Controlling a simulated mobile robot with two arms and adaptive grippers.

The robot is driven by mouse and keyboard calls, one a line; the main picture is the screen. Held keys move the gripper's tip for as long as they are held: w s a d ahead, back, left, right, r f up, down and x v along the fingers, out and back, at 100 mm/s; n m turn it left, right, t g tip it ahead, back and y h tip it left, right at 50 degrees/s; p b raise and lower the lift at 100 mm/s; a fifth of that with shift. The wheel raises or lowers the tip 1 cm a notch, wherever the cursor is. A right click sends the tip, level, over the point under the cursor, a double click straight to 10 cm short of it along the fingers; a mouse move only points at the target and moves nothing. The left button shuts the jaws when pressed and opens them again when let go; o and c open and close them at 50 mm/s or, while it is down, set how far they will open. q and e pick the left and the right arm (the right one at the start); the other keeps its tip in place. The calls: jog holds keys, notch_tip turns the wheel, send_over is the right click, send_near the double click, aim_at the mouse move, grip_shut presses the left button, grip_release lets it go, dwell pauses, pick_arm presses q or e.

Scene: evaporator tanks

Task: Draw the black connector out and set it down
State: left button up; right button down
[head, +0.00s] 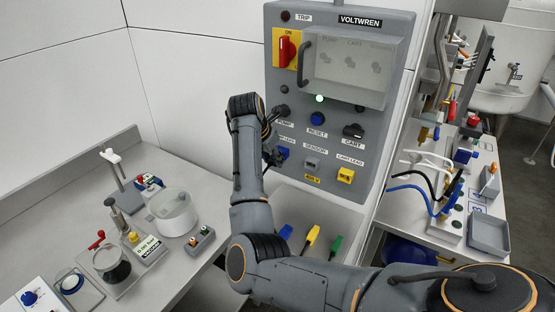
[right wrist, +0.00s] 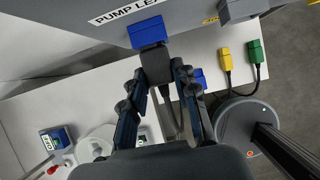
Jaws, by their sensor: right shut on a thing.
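The black connector (right wrist: 155,62) is a dark block with a dark cable hanging below it. In the right wrist view it sits right at the blue PUMP LEAD socket (right wrist: 147,32); I cannot tell how deep it is in. My right gripper (right wrist: 159,70) is shut on it, one finger on each side. In the head view my right gripper (head: 273,150) is at the panel's lower left, next to the blue socket (head: 284,153), and hides the connector. My left gripper is not in view.
The grey panel (head: 377,120) also has a grey SENSOR socket (head: 312,163) and a yellow CART LEAD socket (head: 345,175). Blue, yellow (head: 312,236) and green (head: 336,246) connectors lie below. A bench (head: 150,280) with instruments stands left, a cluttered bench right.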

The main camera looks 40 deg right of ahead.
jog(key=shift+a+f, duration=0.2)
jog(key=shift+a, duration=0.05)
jog(key=shift+s+a+r, duration=0.15)
jog(key=shift+s+a, duration=0.2)
jog(key=shift+a, duration=0.3)
jog(key=shift+s+a, duration=0.1)
jog(key=shift+a, duration=0.05)
jog(key=s+a+b, duration=0.1)
jog(key=s+a, duration=0.1)
jog(key=a, duration=0.3)
jog(key=shift+s+a, duration=0.2)
jog(key=shift+a, duration=0.15)
jog(key=shift+w+d+p, duration=0.15)
jog(key=shift+w+d, duration=0.3)
jog(key=shift+d, duration=0.65)
jog(key=shift+w+d+p, duration=0.2)
jog(key=shift+w+d, duration=0.3)
jog(key=shift+d, duration=0.6)
jog(key=shift+w+d+p, duration=0.15)
jog(key=shift+w+d, duration=0.3)
jog(key=shift+d, duration=0.65)
